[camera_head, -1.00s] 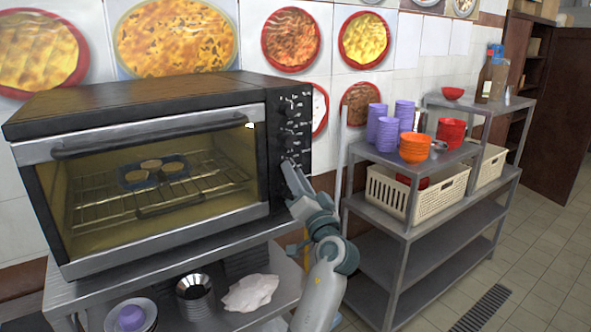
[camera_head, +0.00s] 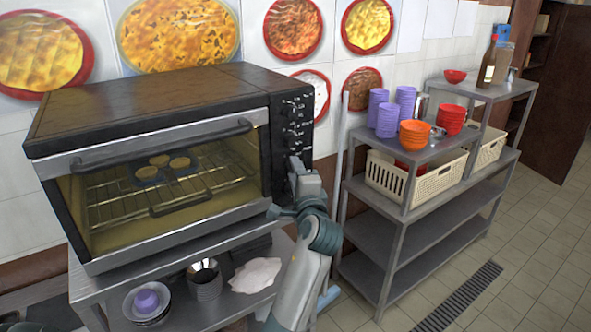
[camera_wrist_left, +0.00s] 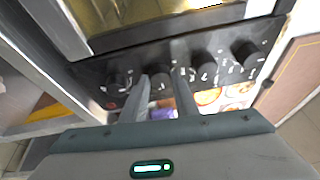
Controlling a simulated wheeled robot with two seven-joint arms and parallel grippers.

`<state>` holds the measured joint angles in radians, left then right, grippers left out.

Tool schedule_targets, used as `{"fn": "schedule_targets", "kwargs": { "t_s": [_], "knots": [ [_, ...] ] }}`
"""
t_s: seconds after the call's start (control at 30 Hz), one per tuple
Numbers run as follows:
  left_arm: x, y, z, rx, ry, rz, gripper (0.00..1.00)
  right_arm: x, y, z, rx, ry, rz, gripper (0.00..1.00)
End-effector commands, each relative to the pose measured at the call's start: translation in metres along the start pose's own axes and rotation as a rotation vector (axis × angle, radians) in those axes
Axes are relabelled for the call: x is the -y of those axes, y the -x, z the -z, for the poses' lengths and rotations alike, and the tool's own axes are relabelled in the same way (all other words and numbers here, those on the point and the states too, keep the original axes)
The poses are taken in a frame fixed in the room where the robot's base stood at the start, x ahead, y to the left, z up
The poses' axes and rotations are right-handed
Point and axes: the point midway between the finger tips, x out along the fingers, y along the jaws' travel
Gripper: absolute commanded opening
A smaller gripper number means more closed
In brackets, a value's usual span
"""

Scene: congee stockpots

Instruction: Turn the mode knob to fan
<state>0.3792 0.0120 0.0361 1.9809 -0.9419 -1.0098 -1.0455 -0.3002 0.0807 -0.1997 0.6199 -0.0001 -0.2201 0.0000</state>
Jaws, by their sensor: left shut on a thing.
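The toaster oven (camera_head: 150,105) stands on a metal table, with a black control panel along its right side. Several dark knobs with white marks run down this panel; the upper ones (camera_head: 290,125) show in the head view. My left gripper (camera_head: 295,163) is at the lower part of the panel and covers the knobs there. In the left wrist view, its two fingers (camera_wrist_left: 162,92) are on either side of one knob (camera_wrist_left: 159,78), shut on it. Other knobs (camera_wrist_left: 207,62) sit on both sides of it. The knob labels are too small to read. My right gripper is out of view.
The oven door is shut, with small round items on a rack inside. The table (camera_head: 85,292) below holds bowls and a white cloth (camera_head: 256,275). A metal shelf (camera_head: 395,208) with cups, bowls and baskets stands right of my left arm.

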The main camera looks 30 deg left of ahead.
Motion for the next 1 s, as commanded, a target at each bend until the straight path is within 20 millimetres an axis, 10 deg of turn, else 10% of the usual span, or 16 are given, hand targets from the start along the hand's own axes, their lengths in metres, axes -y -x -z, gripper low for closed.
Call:
{"fn": "schedule_targets", "kwargs": {
  "t_s": [1.0],
  "knots": [
    [0.0031, -0.0003, 0.0000, -0.016, -0.300, -0.118, 0.05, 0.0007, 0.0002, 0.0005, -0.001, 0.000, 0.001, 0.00]
  ]
}}
